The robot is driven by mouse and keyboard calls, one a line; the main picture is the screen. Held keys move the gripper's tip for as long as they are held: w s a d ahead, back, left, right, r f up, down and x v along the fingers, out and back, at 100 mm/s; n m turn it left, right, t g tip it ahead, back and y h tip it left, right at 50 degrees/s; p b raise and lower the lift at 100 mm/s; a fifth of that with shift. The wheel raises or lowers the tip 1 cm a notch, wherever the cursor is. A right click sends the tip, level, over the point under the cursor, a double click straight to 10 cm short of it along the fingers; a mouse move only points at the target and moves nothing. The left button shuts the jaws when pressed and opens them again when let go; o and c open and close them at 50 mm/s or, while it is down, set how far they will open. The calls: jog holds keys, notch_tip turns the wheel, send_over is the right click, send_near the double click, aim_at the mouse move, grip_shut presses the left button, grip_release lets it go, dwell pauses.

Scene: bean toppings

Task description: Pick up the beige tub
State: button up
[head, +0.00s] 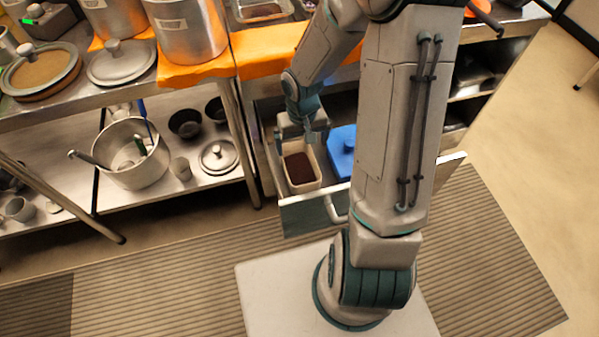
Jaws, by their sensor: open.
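The beige tub (318,183) is a rectangular container with dark red-brown contents. It stands in an open drawer (300,216) below the counter, near the drawer's front left. My gripper (311,143) is open and hangs just above the tub's far edge. My arm comes down to it from the upper right. I cannot tell from this view whether the fingers touch the rim. The tub's far side is partly hidden by my gripper.
A blue lidded container (341,150) sits right of the tub in the same drawer, partly hidden by my arm. The drawer has a handle (335,211) in front. A steel shelf (165,194) at left holds a large pot (131,165), bowls and lids. Striped matting (150,285) covers the floor.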

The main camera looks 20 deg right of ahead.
jog(key=b, duration=0.3)
send_over(300, 176)
jog(key=f, duration=0.9)
jog(key=shift+d, duration=0.2)
jog(key=f+b, duration=0.1)
jog(key=f, duration=0.4)
jog(key=shift+s+a+f+b, duration=0.1)
jog(key=shift+a+f+b, duration=0.1)
jog(key=shift+b, duration=0.15)
jog(key=shift+r, duration=0.1)
jog(key=c, duration=1.2)
